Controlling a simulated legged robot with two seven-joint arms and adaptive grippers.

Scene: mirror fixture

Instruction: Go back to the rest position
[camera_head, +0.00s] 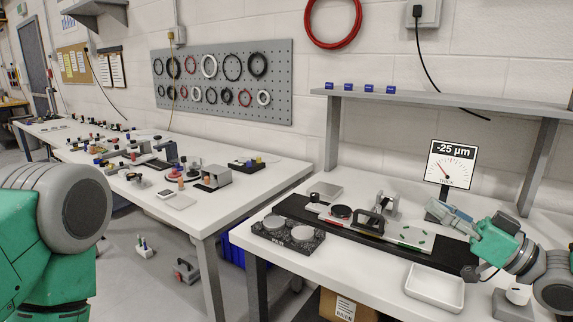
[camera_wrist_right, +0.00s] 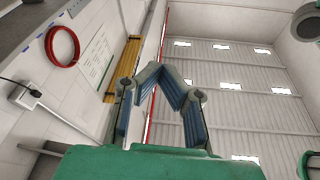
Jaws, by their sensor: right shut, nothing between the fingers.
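My right gripper (camera_head: 434,207) is over the right-hand bench in the head view, its arm coming in from the right edge. Its blue-padded fingers point left and hang above the rear side of the black rail. In the right wrist view the fingers (camera_wrist_right: 160,68) meet at their tips, shut with nothing between them. That view looks up past them to the wall and ceiling. My left arm shows at the left edge of the head view, green with a grey joint. My left gripper is out of the frame.
The black rail (camera_head: 360,232) carries the fixture with a black handle (camera_head: 369,222). A dial sign reading -25 µm (camera_head: 450,165) stands close behind my right gripper.

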